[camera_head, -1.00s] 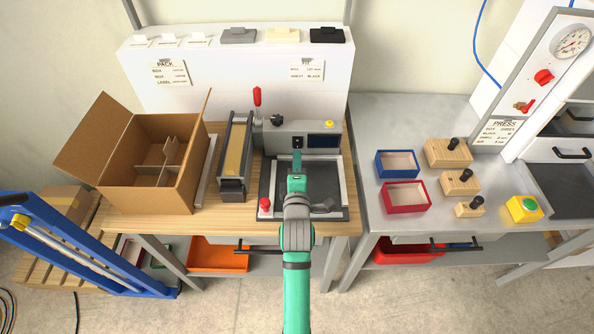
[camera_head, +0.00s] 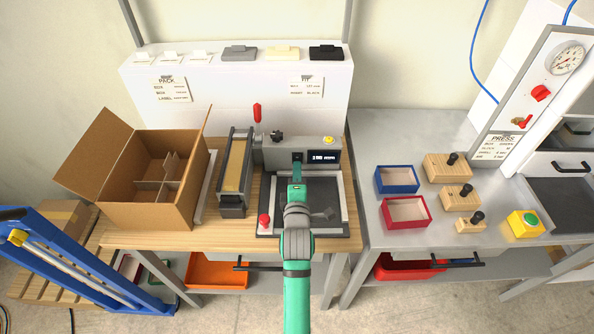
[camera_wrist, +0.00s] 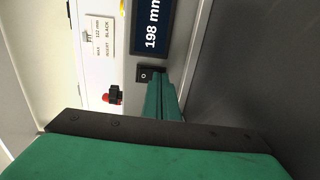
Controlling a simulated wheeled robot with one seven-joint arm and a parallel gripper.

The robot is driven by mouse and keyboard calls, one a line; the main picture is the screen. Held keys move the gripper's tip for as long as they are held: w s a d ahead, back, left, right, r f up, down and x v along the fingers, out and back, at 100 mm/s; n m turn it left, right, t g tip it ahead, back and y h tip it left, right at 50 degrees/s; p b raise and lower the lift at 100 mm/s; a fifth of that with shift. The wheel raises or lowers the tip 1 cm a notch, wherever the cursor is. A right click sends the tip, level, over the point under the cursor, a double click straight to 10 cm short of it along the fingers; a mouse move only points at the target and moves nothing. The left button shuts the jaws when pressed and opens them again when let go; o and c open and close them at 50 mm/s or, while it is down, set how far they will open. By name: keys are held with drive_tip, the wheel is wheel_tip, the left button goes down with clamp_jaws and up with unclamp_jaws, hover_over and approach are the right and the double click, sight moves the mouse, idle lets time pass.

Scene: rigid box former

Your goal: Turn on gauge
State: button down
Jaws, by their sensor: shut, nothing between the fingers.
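The gauge (camera_head: 272,152) is a grey housing on the wooden bench, with a dark display (camera_head: 322,156) that is lit and shows a number. In the wrist view the display (camera_wrist: 150,25) reads 198 mm. A small black switch (camera_wrist: 148,74) sits beside the display on the housing face. My gripper (camera_head: 297,166) is shut and empty, with its green fingertips (camera_wrist: 160,98) at or very close to the switch. I cannot tell whether they touch it.
A red-handled lever (camera_head: 257,113) and a black knob (camera_head: 277,136) stand up from the gauge. A red button (camera_head: 264,220) is at its front left. An open cardboard box (camera_head: 150,205) stands to the left. Blue (camera_head: 397,179) and red (camera_head: 405,212) trays lie on the right table.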

drive_tip(key=s, duration=0.3)
drive_tip(key=s+r, duration=0.1)
drive_tip(key=s, duration=0.6)
drive_tip(key=shift+s+r, duration=0.15)
drive_tip(key=shift+s, duration=0.15)
